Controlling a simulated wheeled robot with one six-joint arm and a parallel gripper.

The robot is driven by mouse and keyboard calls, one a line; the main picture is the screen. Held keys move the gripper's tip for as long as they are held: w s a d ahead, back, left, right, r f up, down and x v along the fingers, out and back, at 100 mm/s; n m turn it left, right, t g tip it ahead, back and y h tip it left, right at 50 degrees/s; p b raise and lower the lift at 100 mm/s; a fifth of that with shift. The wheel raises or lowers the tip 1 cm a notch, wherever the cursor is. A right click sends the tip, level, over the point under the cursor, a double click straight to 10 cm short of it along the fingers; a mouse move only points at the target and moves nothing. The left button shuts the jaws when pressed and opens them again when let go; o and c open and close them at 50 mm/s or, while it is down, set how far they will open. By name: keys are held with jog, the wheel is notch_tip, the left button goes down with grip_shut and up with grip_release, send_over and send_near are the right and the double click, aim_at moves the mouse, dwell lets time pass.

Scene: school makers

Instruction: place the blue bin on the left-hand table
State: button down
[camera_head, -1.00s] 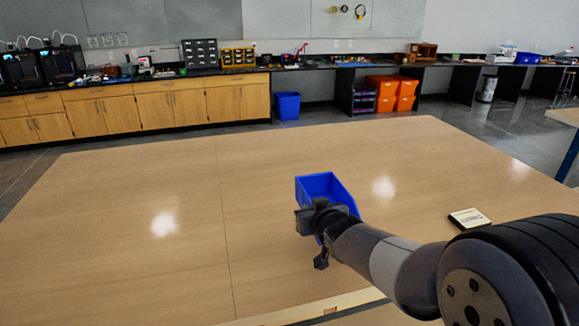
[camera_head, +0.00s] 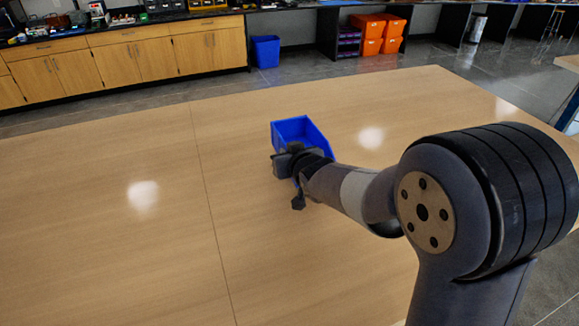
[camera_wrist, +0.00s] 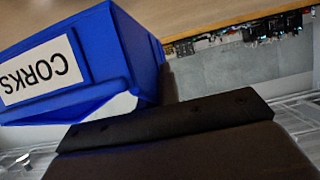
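The blue bin (camera_head: 302,133) is beyond the near part of the wide wooden table in the head view, with its open top showing. My gripper (camera_head: 290,165) is at its near side, shut on its rim. In the wrist view the bin (camera_wrist: 135,45) fills the upper left, with a white label reading CORKS upside down. A dark finger (camera_wrist: 165,122) lies against its lip there; the other finger is hidden. The head view suggests the bin is over the wooden tabletop (camera_head: 110,240); any gap beneath it is hidden.
The tabletop is clear around the bin, with a thin seam to its left. Cabinets (camera_head: 130,60), a blue waste bin (camera_head: 266,51) and orange bins (camera_head: 380,34) stand along the back wall. Another table (camera_head: 568,62) shows at the right edge.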

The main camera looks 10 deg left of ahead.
notch_tip(320, 180, down, 7)
jog(key=shift+r, duration=0.1)
dwell(0.4)
jog(key=shift+f, duration=0.2)
jog(key=c, duration=1.7)
grip_release()
jog(key=shift+r, duration=0.1)
jog(key=shift+r+p, duration=0.2)
jog(key=shift+p, duration=0.1)
jog(key=shift+s+d, duration=0.2)
jog(key=shift+s, duration=0.15)
jog(key=b+v, duration=0.1)
jog(key=v, duration=1)
jog(key=shift+s+b, duration=0.1)
jog(key=shift+b, duration=0.25)
